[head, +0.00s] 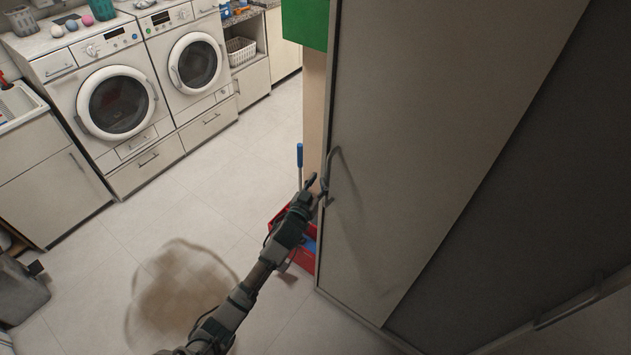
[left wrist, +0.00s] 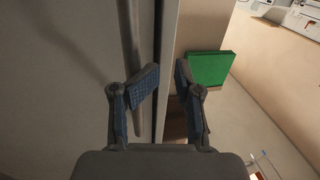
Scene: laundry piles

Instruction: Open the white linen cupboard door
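The pale cupboard door (head: 400,130) fills the right of the head view. Its bar handle (head: 333,168) stands near the door's left edge. My left gripper (head: 320,190) is at this handle. In the left wrist view, the two fingers of my left gripper (left wrist: 170,92) are apart. The handle (left wrist: 131,40) runs down behind the left finger, and its lower part shows between the fingers. I cannot tell whether they touch it. A dark vertical gap lies beside the door (left wrist: 70,60); whether the door is ajar is unclear. My right gripper is not in view.
A red container (head: 303,258) and a blue-topped pole (head: 300,160) stand beside the cupboard's left side. A green block (head: 305,22) is above. Two washing machines (head: 118,103) line the back. A brownish round patch (head: 185,290) lies on the otherwise open floor (head: 235,165).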

